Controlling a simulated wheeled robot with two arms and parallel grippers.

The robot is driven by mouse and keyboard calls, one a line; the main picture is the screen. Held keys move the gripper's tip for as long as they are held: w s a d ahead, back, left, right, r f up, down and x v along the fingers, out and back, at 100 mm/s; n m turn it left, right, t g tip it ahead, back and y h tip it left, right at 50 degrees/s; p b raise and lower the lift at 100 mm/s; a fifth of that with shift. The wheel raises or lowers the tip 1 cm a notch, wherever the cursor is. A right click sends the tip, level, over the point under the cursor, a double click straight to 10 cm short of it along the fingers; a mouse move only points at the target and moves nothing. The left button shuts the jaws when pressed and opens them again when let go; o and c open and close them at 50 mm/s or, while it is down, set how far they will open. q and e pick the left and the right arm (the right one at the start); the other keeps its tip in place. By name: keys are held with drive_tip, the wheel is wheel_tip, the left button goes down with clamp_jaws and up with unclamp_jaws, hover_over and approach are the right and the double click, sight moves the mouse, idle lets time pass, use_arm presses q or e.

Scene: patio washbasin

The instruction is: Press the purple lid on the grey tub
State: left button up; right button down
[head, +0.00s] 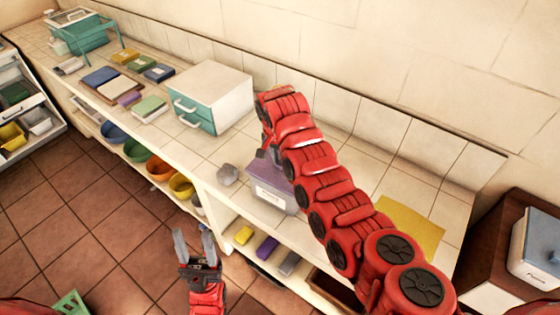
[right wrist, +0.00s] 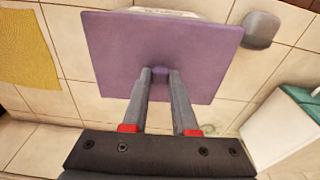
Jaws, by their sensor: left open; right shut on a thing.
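The grey tub (head: 272,196) stands near the front edge of the tiled counter, with a label on its front. The purple lid (head: 259,167) is over its top; it fills the upper middle of the right wrist view (right wrist: 120,50). My right gripper (right wrist: 160,80) is shut on the small knob at the lid's middle, and in the head view my right arm hides part of the lid and tub. Whether the lid is seated or just above the rim, I cannot tell. My left gripper (head: 193,240) is open and empty, low in front of the counter.
A grey stone-like lump (head: 227,174) sits just left of the tub. A white box with teal drawers (head: 212,98) stands behind it to the left. A yellow cloth (head: 411,226) lies to the right. Coloured bowls (head: 160,167) sit on the shelf below.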

drive_tip(key=b, duration=0.2)
drive_tip(key=shift+f+b, duration=0.3)
drive_tip(key=shift+b, duration=0.1)
idle(2.2)
idle(0.4)
drive_tip(key=shift+c, duration=0.7)
unclamp_jaws()
drive_tip(key=shift+r, duration=0.1)
drive_tip(key=shift+r, duration=2.5)
drive_tip(key=shift+r+p, duration=0.7)
drive_tip(key=shift+r, duration=0.3)
